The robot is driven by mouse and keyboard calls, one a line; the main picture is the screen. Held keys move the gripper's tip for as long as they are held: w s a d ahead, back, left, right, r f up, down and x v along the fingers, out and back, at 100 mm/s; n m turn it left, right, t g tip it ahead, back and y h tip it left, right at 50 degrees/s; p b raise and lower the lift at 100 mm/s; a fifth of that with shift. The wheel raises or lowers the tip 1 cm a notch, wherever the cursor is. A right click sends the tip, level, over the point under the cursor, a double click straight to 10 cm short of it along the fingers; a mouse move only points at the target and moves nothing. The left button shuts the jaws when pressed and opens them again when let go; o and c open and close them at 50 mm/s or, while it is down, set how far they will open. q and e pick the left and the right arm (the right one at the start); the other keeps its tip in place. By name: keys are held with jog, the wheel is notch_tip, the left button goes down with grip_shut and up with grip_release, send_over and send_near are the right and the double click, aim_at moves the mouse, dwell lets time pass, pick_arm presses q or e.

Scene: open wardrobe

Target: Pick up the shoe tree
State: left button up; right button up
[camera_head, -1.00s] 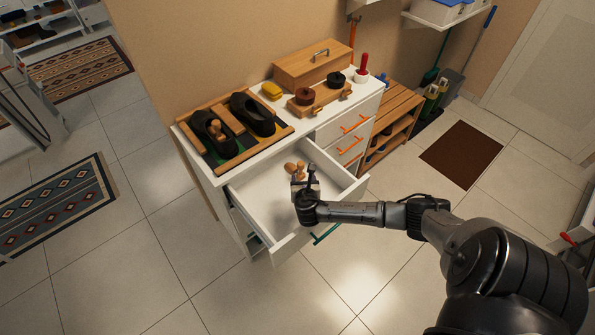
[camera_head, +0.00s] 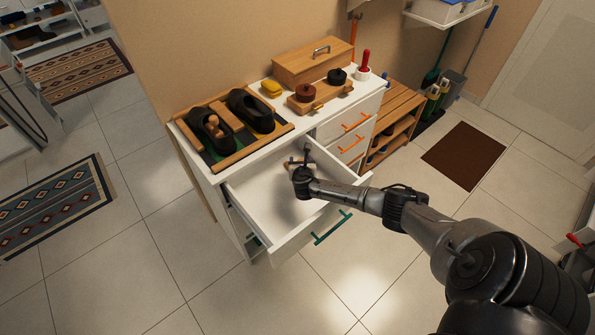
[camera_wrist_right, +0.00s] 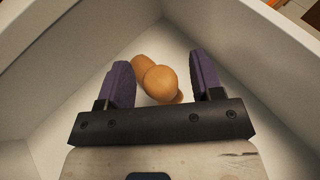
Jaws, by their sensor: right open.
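The wooden shoe tree (camera_wrist_right: 160,84) lies in the open white drawer (camera_head: 262,200), toward its back corner. In the right wrist view its rounded light-brown parts show between and beyond the two purple-padded fingers. In the head view my right gripper and wrist hide most of it. My right gripper (camera_wrist_right: 160,84) is open, low inside the drawer, with its fingers on either side of the shoe tree and visible gaps. It also shows in the head view (camera_head: 299,162). Another wooden shoe tree (camera_head: 213,126) sits in a black shoe on top of the cabinet. My left gripper is out of view.
The drawer walls (camera_wrist_right: 268,45) rise close around my right gripper. On the cabinet top stand a tray with black shoes (camera_head: 250,110), a yellow sponge (camera_head: 271,88), a wooden box (camera_head: 315,64), round tins and a red-handled brush (camera_head: 364,66). A wooden shoe rack (camera_head: 398,110) stands to the right.

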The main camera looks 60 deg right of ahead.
jog(key=shift+x, duration=0.85)
jog(key=shift+c, duration=0.3)
jog(key=c, duration=0.9)
